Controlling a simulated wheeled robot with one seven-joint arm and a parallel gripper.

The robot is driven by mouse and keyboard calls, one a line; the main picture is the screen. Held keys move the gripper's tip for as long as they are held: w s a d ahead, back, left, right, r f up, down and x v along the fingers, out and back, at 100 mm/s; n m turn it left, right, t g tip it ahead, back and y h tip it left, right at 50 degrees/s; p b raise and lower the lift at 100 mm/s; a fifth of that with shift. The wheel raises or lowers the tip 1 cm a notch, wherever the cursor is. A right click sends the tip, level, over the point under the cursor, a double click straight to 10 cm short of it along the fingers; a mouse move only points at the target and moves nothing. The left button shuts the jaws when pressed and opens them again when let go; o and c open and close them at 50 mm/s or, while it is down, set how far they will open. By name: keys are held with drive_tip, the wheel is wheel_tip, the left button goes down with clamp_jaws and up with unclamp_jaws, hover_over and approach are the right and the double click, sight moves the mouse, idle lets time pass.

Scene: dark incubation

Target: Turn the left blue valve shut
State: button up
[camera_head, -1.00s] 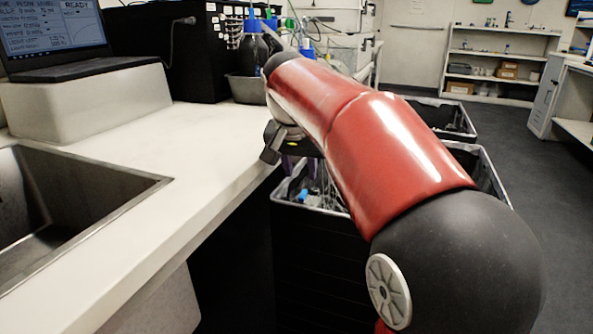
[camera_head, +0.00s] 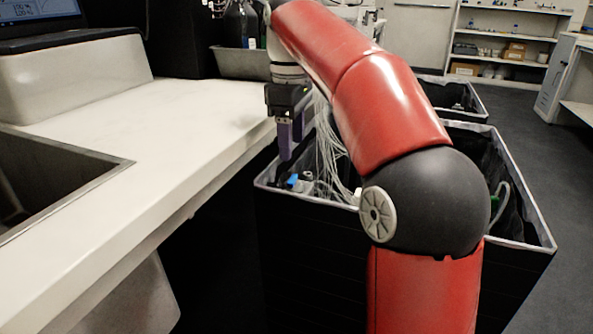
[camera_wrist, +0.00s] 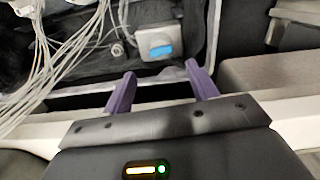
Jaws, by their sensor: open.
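My gripper (camera_head: 288,152) hangs down from the red arm beside the white bench edge, over a black bin. Its purple fingers are apart and nothing is between them in the wrist view (camera_wrist: 160,71). No blue valve can be made out for certain. In the wrist view a small blue piece (camera_wrist: 162,51) sits on a pale box-like part (camera_wrist: 158,36) inside the bin, ahead of the fingertips and apart from them. A small blue thing (camera_head: 292,180) also shows in the bin in the head view, below the fingers. My arm hides part of the background.
The black bin (camera_head: 300,240) holds a bundle of clear tubing (camera_head: 328,150). The white bench (camera_head: 150,150), with a sink (camera_head: 40,180) and laptop (camera_head: 35,12), stands at left. A grey tub (camera_head: 243,64) with bottles is at the back. Open floor lies at right.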

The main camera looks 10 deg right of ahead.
sight(293, 178)
drive_tip(key=shift+f+n, duration=0.3)
drive_tip(key=shift+f, duration=0.25)
wheel_tip(293, 178, down, 7)
drive_tip(key=shift+r+b, duration=0.15)
drive_tip(key=shift+b, duration=1.1)
drive_tip(key=c, duration=1)
drive_tip(key=shift+r+m+p, duration=0.2)
drive_tip(key=shift+m+p, duration=0.3)
drive_tip(key=shift+p, duration=0.05)
drive_tip(key=shift+f+m, duration=0.15)
drive_tip(key=shift+m, duration=0.15)
drive_tip(key=o, duration=1)
